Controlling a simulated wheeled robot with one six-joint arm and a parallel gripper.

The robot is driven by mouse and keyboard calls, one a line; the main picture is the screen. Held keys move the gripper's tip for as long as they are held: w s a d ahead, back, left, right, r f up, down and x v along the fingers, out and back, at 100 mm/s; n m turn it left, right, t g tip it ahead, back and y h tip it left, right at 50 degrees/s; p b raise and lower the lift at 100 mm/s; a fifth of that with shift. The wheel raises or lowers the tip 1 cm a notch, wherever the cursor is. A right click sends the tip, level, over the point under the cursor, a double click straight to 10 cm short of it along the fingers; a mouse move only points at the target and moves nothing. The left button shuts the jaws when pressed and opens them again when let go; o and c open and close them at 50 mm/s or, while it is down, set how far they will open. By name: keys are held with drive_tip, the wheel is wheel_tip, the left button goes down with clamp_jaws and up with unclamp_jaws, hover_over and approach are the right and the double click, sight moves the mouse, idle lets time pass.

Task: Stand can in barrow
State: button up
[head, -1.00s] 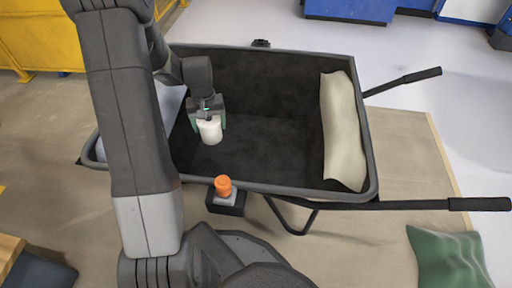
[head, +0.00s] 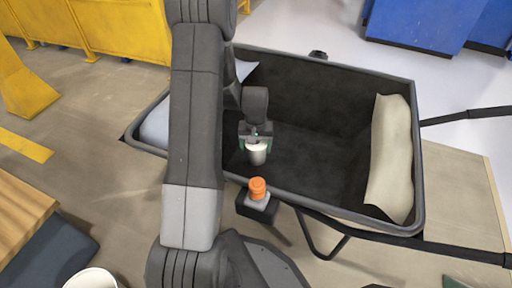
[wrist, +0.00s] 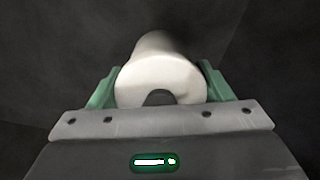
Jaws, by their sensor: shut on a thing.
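The can (head: 257,154) is a small white cylinder in my gripper (head: 256,146). In the wrist view the can (wrist: 158,68) sits between the two green fingers of my gripper (wrist: 158,88), which are shut on it. The barrow (head: 305,155) is a dark grey tub with two handles. In the head view the can appears over the left part of the tub's dark floor. I cannot tell whether its base touches the floor. My arm hides part of the barrow's left end.
A cream sack (head: 391,160) lies against the barrow's right end. A pale bag (head: 155,125) shows at the left end. An orange-topped item (head: 258,189) stands on a dark block by the near rim. The middle of the tub is clear.

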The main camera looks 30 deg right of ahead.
drive_tip(key=shift+f, duration=0.1)
drive_tip(key=o, duration=1.2)
wheel_tip(320, 180, up, 12)
drive_tip(key=p, duration=0.4)
